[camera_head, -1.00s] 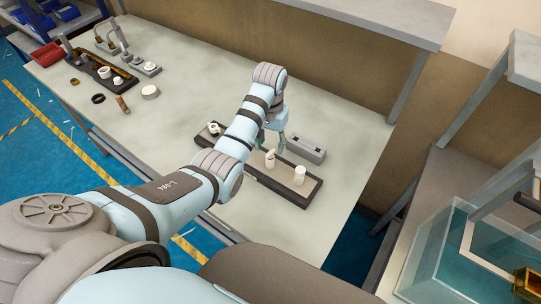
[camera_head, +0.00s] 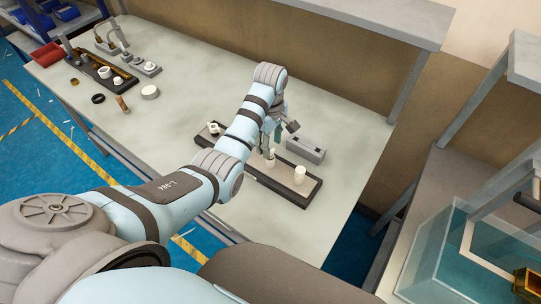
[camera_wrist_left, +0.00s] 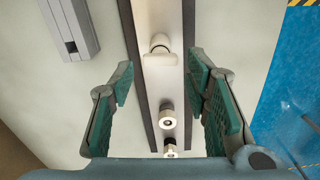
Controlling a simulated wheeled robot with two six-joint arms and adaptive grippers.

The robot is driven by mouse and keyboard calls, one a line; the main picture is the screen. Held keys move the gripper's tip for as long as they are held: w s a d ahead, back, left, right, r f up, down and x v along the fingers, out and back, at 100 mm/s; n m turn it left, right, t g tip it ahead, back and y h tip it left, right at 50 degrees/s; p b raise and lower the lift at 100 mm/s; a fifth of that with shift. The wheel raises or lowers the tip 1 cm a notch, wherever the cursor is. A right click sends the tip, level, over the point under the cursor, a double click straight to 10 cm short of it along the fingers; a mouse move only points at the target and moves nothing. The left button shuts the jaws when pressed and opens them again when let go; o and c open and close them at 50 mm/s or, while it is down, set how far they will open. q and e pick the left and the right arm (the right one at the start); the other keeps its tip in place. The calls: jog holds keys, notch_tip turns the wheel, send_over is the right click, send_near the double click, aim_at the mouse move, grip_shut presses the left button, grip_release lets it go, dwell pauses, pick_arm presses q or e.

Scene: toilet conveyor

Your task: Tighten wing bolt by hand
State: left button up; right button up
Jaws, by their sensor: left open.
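A white part with a wing-like top (camera_wrist_left: 160,52) stands on the long dark-edged tray (camera_wrist_left: 142,72) in the left wrist view. Two round metallic-white fittings (camera_wrist_left: 167,120) sit lower on the same tray. My right gripper is not in view.
A white cylinder (camera_head: 300,175) stands near the tray's right end. A grey block (camera_head: 305,149) lies behind the tray. Another tray with parts (camera_head: 98,68) is at the table's far left. The tabletop between is mostly clear. A shelf (camera_head: 385,22) overhangs the back.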

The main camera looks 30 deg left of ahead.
pick_arm(q)
jog(key=shift+f+b, duration=0.3)
jog(key=shift+f, duration=1.45)
jog(key=c, duration=0.8)
jog(key=shift+r+m+p, duration=0.15)
jog(key=shift+m+p, duration=0.25)
jog(key=shift+m, duration=0.2)
jog(key=shift+c, duration=0.2)
jog(key=m, duration=0.3)
jog(key=shift+m, duration=0.3)
jog(key=m, duration=0.4)
jog(key=shift+m, duration=0.4)
